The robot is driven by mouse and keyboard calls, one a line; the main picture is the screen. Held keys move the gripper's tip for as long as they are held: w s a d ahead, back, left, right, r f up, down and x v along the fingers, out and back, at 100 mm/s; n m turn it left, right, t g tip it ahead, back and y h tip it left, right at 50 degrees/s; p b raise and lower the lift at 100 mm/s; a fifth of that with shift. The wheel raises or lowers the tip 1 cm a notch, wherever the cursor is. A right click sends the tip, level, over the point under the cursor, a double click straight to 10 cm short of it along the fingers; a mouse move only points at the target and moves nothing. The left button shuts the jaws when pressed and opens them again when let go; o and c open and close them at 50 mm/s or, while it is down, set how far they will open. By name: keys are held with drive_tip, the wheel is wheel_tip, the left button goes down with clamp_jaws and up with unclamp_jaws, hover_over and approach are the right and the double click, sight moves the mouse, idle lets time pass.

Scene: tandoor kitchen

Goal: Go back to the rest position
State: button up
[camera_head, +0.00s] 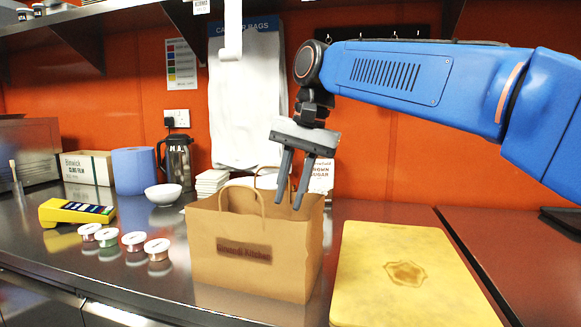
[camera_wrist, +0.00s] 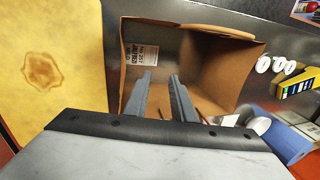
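My gripper (camera_head: 293,180) hangs from the blue arm over the brown paper bag (camera_head: 250,285), with its fingertips at about the height of the bag's rim. The two grey fingers are apart with nothing visible between them. In the wrist view my gripper (camera_wrist: 160,82) points toward the open bag (camera_wrist: 222,70). A white printed label (camera_wrist: 146,52) shows inside the bag. The bag stands upright on the steel counter with its handles up and a dark label on its front. Whether the fingers touch the bag or a handle is hard to tell.
A yellow board (camera_head: 405,275) with a brown stain lies right of the bag. Several small lidded cups (camera_head: 133,241) and a yellow label dispenser (camera_head: 75,212) are at left. A white bowl (camera_head: 163,194), blue roll (camera_head: 134,170) and dark jug (camera_head: 176,160) stand behind. A shelf (camera_head: 100,17) runs above.

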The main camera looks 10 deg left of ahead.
drive_tip(key=v, duration=0.2)
drive_tip(key=a+v, duration=0.1)
drive_tip(key=v, duration=0.2)
drive_tip(key=shift+a+r, duration=0.1)
drive_tip(key=shift+r, duration=0.2)
